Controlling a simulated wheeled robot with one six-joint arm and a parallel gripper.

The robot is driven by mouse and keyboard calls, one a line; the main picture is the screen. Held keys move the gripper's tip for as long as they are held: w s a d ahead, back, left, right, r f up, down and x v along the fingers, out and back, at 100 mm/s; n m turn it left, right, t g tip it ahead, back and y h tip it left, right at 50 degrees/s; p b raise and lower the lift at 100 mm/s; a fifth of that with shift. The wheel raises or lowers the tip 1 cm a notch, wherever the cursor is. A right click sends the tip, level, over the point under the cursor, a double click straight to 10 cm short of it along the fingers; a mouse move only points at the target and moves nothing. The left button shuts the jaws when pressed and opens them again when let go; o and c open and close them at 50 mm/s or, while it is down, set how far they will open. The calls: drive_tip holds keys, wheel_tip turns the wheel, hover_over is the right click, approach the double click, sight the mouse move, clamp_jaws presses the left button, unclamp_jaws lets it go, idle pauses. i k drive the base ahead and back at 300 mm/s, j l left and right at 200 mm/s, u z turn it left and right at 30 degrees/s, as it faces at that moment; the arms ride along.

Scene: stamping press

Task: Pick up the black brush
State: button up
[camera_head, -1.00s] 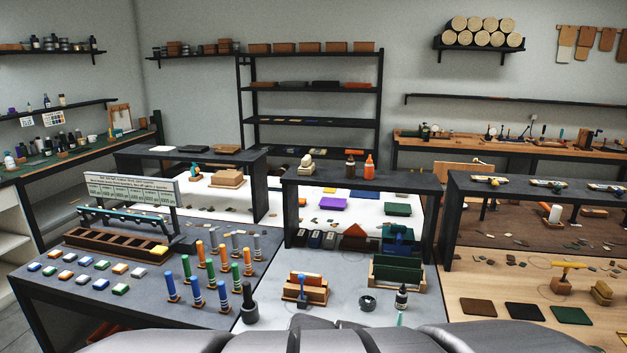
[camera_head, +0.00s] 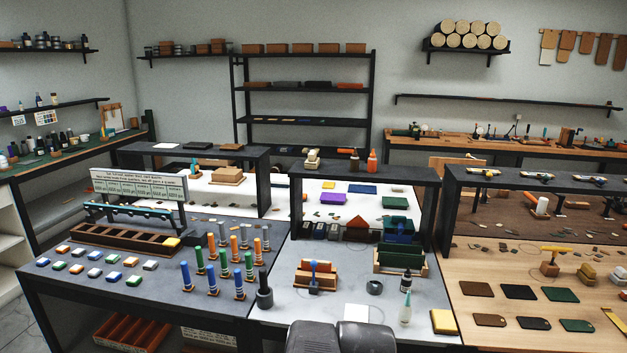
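A black upright object (camera_head: 264,288) with a wide round base stands on the grey table, at the left front of its light section. It may be the black brush, but its bristles cannot be made out. A dark grey part of my own arm (camera_head: 340,338) shows at the bottom edge, right of it. No gripper fingers are visible, so I cannot see the gripper's opening.
Several coloured striped posts (camera_head: 212,280) stand close to its left. A wooden block with a blue-handled tool (camera_head: 314,277) is to its right, with a black ring (camera_head: 375,287) and small bottles (camera_head: 405,283) beyond. A black raised shelf (camera_head: 365,170) spans behind.

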sight(263, 272)
drive_tip(key=k+l+u, duration=0.2)
drive_tip(key=i+j, duration=1)
drive_tip(key=j, duration=0.2)
